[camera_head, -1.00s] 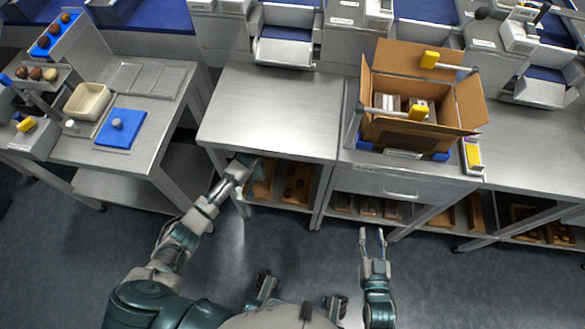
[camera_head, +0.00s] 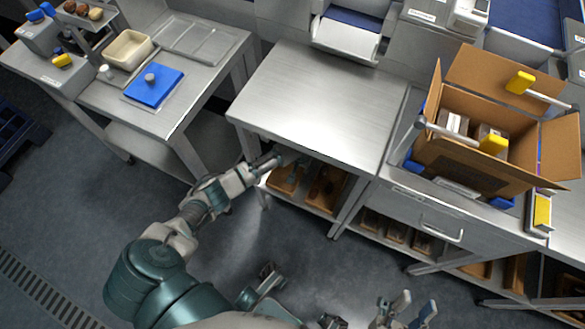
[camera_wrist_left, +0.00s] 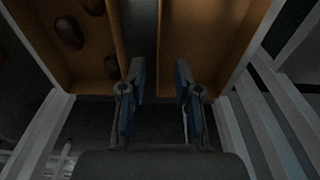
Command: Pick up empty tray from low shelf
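In the left wrist view an empty brown tray (camera_wrist_left: 215,45) fills the upper right, beside a brown tray holding dark dates (camera_wrist_left: 80,75) at upper left. My left gripper (camera_wrist_left: 160,65) is open, its fingertips apart on either side of the empty tray's near left wall. I cannot tell whether they touch it. In the head view my left gripper (camera_head: 275,161) reaches under the middle table's front edge and is partly hidden. Two trays on the low shelf (camera_head: 318,209) show there; which is empty is unclear. My right gripper (camera_head: 418,300) is open and empty at the bottom.
The middle table top (camera_head: 315,105) is bare. An open cardboard box (camera_head: 480,170) stands on the right table. A blue lid-like plate (camera_head: 155,86) and a cream bin (camera_head: 127,48) are on the left table. More trays (camera_head: 396,232) lie on the right low shelf.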

